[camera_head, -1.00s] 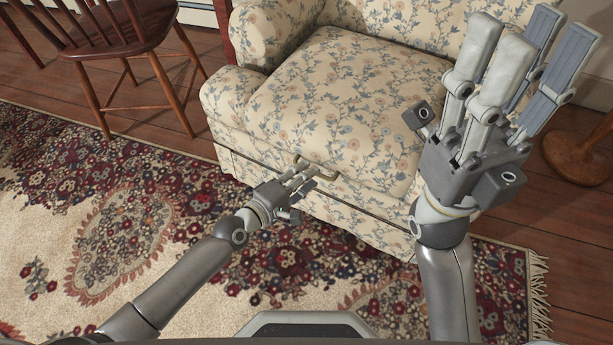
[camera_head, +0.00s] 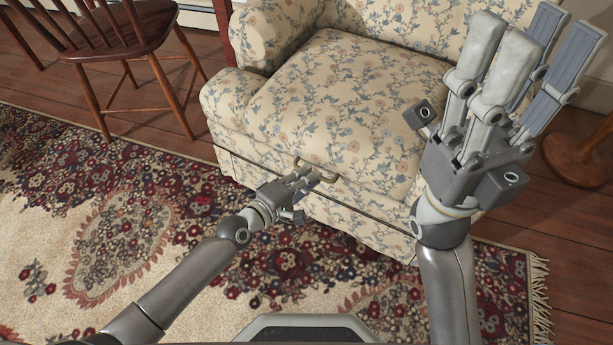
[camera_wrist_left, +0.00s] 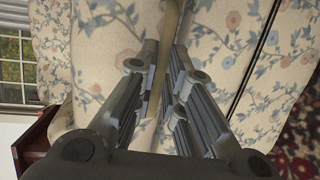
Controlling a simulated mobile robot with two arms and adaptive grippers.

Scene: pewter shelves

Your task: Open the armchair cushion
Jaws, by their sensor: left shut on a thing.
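The floral armchair (camera_head: 240,103) stands ahead of me, with its seat cushion (camera_head: 335,95) lying flat. A brass bar handle (camera_head: 327,177) sits on the cushion's front face. My left gripper (camera_head: 309,175) is at this handle, its fingers shut on it. In the left wrist view the handle (camera_wrist_left: 165,50) runs between the two finger pairs, close to the floral fabric. The finger pads' exact contact is partly hidden. My right gripper (camera_head: 520,70) is raised at the right, fingers spread and pointing up, empty, in front of the armchair's right side.
A wooden chair (camera_head: 130,35) stands at the upper left. A round wooden base (camera_head: 582,155) is on the floor at the right. A patterned rug (camera_head: 130,230) covers the floor before the armchair. A dark seam (camera_head: 345,222) runs below the cushion front.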

